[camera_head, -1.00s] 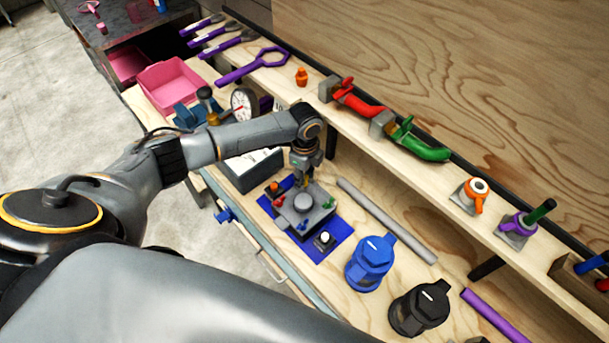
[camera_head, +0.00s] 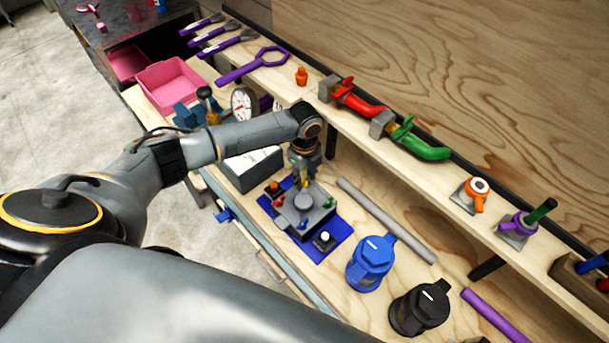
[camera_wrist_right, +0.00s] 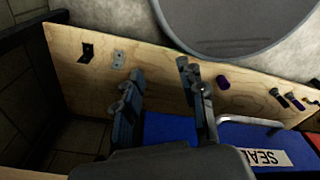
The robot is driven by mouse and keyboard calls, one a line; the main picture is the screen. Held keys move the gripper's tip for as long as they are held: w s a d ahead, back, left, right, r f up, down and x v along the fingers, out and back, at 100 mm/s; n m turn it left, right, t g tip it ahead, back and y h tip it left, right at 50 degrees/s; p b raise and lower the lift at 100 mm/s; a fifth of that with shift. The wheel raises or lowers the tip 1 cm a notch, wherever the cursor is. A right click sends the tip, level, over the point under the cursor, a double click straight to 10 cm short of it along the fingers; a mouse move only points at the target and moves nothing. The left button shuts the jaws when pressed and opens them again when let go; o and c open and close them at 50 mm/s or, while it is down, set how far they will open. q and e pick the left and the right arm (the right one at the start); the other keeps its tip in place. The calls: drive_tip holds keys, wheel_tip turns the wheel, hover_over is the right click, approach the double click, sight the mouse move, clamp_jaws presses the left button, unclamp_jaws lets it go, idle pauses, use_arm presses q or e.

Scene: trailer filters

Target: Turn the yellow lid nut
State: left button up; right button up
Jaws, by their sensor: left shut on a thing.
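The fingers hide most of that nut. My right gripper (camera_wrist_right: 157,82) shows in the right wrist view with its fingers apart and nothing between them. It is away from the housing.
A blue canister (camera_head: 370,263) and a black canister (camera_head: 419,308) stand right of the mat. A grey bar (camera_head: 385,220) lies behind them. A grey box (camera_head: 252,172) and a gauge (camera_head: 243,104) are left of the gripper. The shelf above holds red (camera_head: 358,102) and green valves (camera_head: 420,145).

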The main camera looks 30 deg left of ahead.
sight(305, 179)
use_arm(q)
drive_tip(key=o, duration=1.2)
drive_tip(key=shift+c, duration=0.2)
wheel_tip(305, 179, up, 12)
